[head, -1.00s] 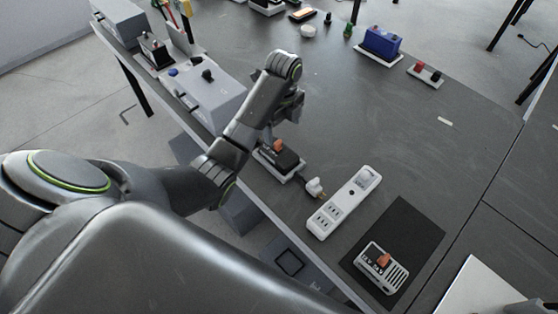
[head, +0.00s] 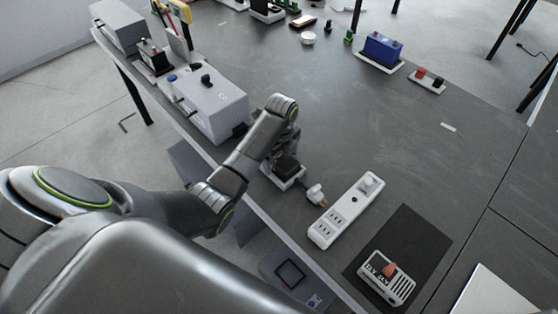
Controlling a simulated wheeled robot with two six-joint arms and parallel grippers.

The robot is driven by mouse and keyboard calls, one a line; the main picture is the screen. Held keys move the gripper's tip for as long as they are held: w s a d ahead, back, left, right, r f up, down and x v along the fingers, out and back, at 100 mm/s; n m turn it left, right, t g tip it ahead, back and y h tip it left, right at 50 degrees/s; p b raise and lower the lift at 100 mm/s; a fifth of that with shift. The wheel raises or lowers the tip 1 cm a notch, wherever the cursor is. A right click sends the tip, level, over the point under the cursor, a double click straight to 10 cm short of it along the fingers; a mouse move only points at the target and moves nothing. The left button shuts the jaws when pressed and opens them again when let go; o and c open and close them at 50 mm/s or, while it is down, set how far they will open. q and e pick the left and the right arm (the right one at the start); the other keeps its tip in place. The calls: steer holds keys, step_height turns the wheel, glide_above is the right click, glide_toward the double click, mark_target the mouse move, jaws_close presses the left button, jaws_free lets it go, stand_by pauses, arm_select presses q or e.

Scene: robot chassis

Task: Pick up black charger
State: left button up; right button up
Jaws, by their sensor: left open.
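A black charger (head: 287,167) sits on a white base near the front edge of the dark table, partly hidden by my left gripper. My left gripper (head: 284,156) points down directly over it, with the jaws open; whether the fingers touch the charger is hard to tell. A white plug (head: 316,194) lies just to the right of the charger. My right gripper is not in view.
A white power strip (head: 343,210) lies right of the plug. A grey-white device with an orange part (head: 387,277) rests on a black mat (head: 421,238). A grey box (head: 212,104) stands behind left. A blue box (head: 382,50) stands far back. The table's middle is clear.

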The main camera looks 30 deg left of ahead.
mark_target(281, 158)
arm_select(q)
steer(key=c, duration=1.4)
steer(key=shift+w, duration=0.1)
step_height(281, 158, up, 8)
steer(key=shift+f, duration=0.25)
steer(key=shift+r+p, duration=0.4)
steer(key=shift+r, duration=0.3)
steer(key=shift+r+p, duration=0.6)
steer(key=shift+p, duration=0.05)
